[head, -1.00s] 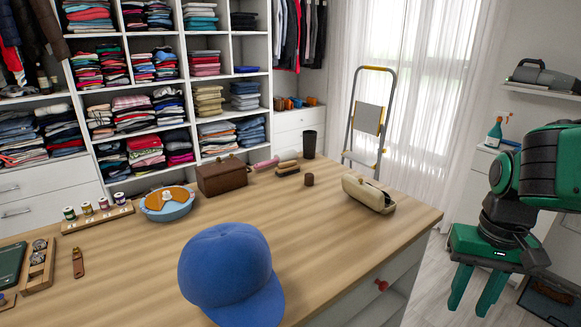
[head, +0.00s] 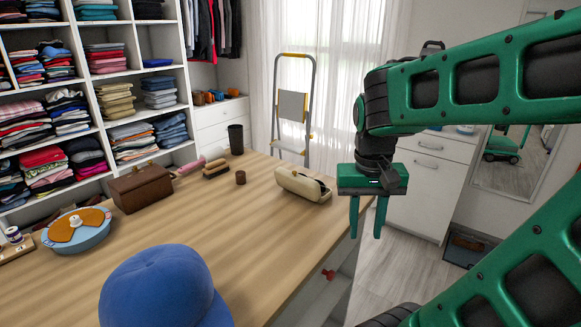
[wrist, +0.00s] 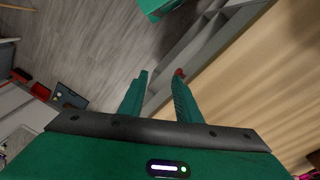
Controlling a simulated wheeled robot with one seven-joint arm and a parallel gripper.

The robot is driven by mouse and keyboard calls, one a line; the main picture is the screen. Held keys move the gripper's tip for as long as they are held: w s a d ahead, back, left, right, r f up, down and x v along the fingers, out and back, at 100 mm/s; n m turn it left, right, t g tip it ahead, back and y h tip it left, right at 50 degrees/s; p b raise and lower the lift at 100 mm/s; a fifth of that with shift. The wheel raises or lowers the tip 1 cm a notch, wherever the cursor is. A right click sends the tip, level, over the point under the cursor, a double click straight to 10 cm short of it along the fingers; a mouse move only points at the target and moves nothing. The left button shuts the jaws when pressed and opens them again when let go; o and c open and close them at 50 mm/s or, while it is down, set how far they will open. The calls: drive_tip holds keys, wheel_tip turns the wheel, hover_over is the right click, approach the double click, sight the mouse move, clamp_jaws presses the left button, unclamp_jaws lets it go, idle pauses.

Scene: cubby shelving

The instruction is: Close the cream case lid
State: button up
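The cream case (head: 303,184) sits near the right edge of the wooden table top in the head view. A dark opening shows on its right side, and its lid looks open, though the hinge is not clear. My gripper (head: 368,232) hangs with its fingers down, to the right of the case and apart from it, beyond the table edge. Its two green fingers are spread with nothing between them. In the wrist view my gripper (wrist: 155,88) is empty above the floor, and the case is not in that view.
A blue cap (head: 160,288) lies at the table's front. A brown box (head: 140,188), a brush (head: 216,169), a small brown cylinder (head: 241,177) and a black cup (head: 236,139) stand left of the case. A stepladder (head: 294,105) is behind. The table's middle is clear.

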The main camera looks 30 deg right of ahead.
drive_tip(key=w+a+r+m+t+h, duration=0.15)
drive_tip(key=w+r+m, duration=0.3)
drive_tip(key=w, duration=1.05)
drive_tip(key=w+a+r+m+h, duration=0.1)
drive_tip(key=w+r+m+h, duration=0.35)
drive_tip(key=w, duration=1.05)
drive_tip(key=n+y, duration=0.2)
drive_tip(key=y, duration=0.1)
hover_over(296, 182)
drive_tip(key=w, duration=0.1)
wheel_tip(296, 182, down, 8)
drive_tip(key=shift+a, duration=0.45)
drive_tip(key=shift+w+f, duration=0.1)
drive_tip(key=shift+w, duration=0.1)
clamp_jaws()
